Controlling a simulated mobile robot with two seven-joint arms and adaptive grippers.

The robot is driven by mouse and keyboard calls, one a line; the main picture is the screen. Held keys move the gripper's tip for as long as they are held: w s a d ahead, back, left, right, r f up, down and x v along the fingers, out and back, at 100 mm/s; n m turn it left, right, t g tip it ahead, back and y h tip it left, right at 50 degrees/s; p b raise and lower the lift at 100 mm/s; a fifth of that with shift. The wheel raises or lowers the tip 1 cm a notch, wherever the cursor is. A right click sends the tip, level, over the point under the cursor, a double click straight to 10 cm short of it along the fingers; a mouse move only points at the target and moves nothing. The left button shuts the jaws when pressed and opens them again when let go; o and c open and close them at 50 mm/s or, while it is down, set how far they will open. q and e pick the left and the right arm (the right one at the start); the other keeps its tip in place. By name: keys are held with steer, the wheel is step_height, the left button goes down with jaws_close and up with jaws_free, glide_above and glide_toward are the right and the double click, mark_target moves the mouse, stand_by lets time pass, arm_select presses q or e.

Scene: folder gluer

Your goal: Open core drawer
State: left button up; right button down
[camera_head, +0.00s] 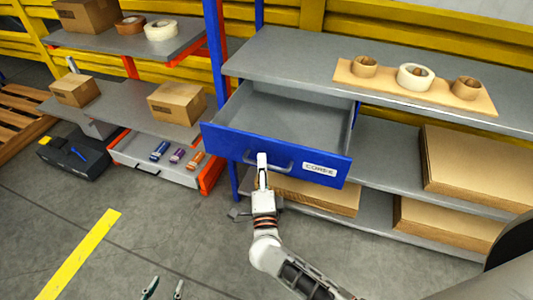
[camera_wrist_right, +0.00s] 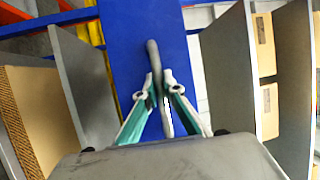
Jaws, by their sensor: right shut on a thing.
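The blue core drawer (camera_head: 229,142) is pulled out of the shelf unit, and its empty grey inside shows in the head view. Its front carries a white label (camera_head: 320,169) and a grey bar handle (camera_head: 284,165). My right gripper (camera_head: 262,165) is shut on this handle, left of the label. In the right wrist view the handle (camera_wrist_right: 153,55) runs between the fingertips (camera_wrist_right: 164,92), against the blue drawer front (camera_wrist_right: 125,35). My left gripper (camera_head: 164,289) is low in the head view, away from the drawer; its two fingertips stand apart with nothing between them.
Above the drawer, a grey shelf (camera_head: 290,55) bears a wooden board (camera_head: 345,75) with several rolls. Flat cardboard stacks (camera_head: 470,165) lie on lower shelves at right. A white drawer (camera_head: 140,165) with coloured items and a black case (camera_head: 75,155) are at left. The front floor is clear.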

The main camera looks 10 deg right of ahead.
steer(key=shift+s+a, duration=0.3)
steer(key=shift+s, duration=0.1)
steer(key=c, duration=2.4)
jaws_free()
steer(key=shift+s, duration=0.1)
steer(key=v, duration=0.8)
steer(key=shift+a, duration=0.1)
steer(key=shift+s+a, duration=0.1)
steer(key=shift+a, duration=0.05)
